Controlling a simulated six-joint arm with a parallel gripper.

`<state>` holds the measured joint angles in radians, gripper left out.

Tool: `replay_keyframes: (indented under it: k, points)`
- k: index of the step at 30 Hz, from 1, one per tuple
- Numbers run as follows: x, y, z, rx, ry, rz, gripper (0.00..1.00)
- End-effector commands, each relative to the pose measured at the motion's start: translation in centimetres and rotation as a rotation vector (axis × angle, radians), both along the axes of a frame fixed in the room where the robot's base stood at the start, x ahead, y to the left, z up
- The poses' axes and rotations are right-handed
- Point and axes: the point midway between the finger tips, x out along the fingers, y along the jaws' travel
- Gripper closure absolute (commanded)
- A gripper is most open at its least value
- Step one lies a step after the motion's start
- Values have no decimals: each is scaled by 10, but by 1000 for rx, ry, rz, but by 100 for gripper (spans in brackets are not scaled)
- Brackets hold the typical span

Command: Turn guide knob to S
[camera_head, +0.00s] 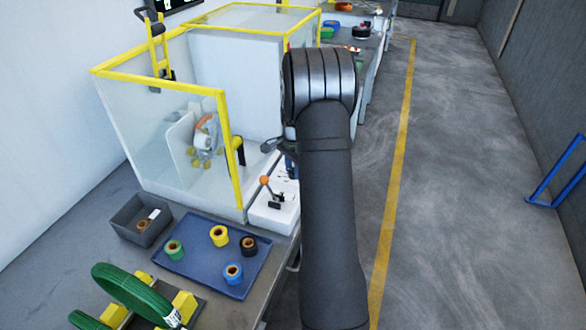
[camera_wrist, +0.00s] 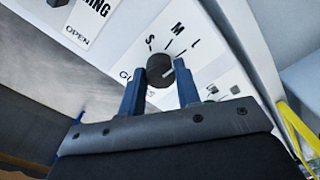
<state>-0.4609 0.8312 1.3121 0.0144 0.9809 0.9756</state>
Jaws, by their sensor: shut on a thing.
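In the wrist view the dark round guide knob (camera_wrist: 160,68) sits on a white panel (camera_wrist: 213,62), with the letters S, M and L around its upper side. A small light mark shows on the knob's right side, away from the S, and seems to point nearer the L side. My gripper (camera_wrist: 160,82) has its two blue fingers on either side of the knob and is shut on it. Part of the printed word beside the knob is hidden by the left finger. In the head view my arm hides the knob and the fingertips.
A lever with an orange ball (camera_head: 264,180) stands on a white box left of my arm. A yellow-framed clear guard (camera_head: 170,110) stands behind it. A blue tray (camera_head: 205,262) with several tape rolls, a grey bin (camera_head: 122,222) and a green coil (camera_head: 135,290) are nearer.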

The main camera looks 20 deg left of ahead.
Motion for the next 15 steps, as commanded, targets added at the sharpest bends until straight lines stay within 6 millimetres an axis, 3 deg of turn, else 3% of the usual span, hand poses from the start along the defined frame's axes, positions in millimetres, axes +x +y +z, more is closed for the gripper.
replay_keyframes:
  k: [15]
  points:
    - [0,-1,0,1,-1,486,93]
